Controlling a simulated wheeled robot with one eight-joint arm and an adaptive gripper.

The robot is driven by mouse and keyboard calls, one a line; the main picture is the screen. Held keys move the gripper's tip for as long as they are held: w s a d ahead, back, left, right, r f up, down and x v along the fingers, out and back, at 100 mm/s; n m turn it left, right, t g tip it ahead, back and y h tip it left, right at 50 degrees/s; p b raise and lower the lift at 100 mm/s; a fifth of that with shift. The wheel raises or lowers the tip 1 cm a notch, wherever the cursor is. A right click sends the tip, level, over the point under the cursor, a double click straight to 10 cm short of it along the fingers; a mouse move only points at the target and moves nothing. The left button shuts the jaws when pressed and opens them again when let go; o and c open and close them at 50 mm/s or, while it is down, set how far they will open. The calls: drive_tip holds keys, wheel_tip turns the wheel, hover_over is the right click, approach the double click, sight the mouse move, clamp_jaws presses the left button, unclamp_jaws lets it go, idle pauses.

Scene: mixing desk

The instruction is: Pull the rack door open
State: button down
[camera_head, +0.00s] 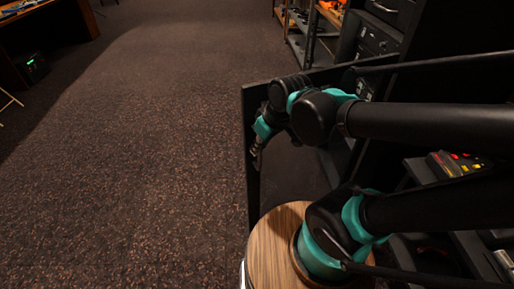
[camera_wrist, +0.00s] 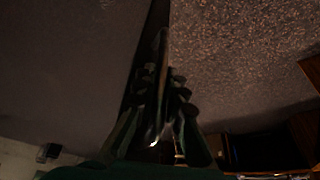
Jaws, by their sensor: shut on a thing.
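The rack door (camera_head: 249,120) is a dark panel standing out from the rack, so it is at least partly open. Its top edge runs back toward the rack on the right. My gripper (camera_head: 256,158) is at the door's outer left edge, below its top corner. In the wrist view my gripper (camera_wrist: 161,85) is shut on the thin edge of the door, whose broad dark face (camera_wrist: 70,70) fills the left side. The exact contact is dark and hard to make out. My arm hides part of the door and rack in the head view.
Open carpet (camera_head: 130,150) lies left of the door. The rack's dark equipment (camera_head: 380,38) and a device with lit red and yellow buttons (camera_head: 463,163) are on the right. Shelves (camera_head: 305,30) stand behind. A wooden desk (camera_head: 50,35) is at the far left.

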drive_tip(key=shift+s+d, duration=0.15)
drive_tip(key=shift+s, duration=0.05)
drive_tip(key=c, duration=1.6)
unclamp_jaws()
drive_tip(key=shift+v, duration=6.1)
drive_tip(key=shift+d, duration=0.1)
drive_tip(key=shift+f, duration=0.1)
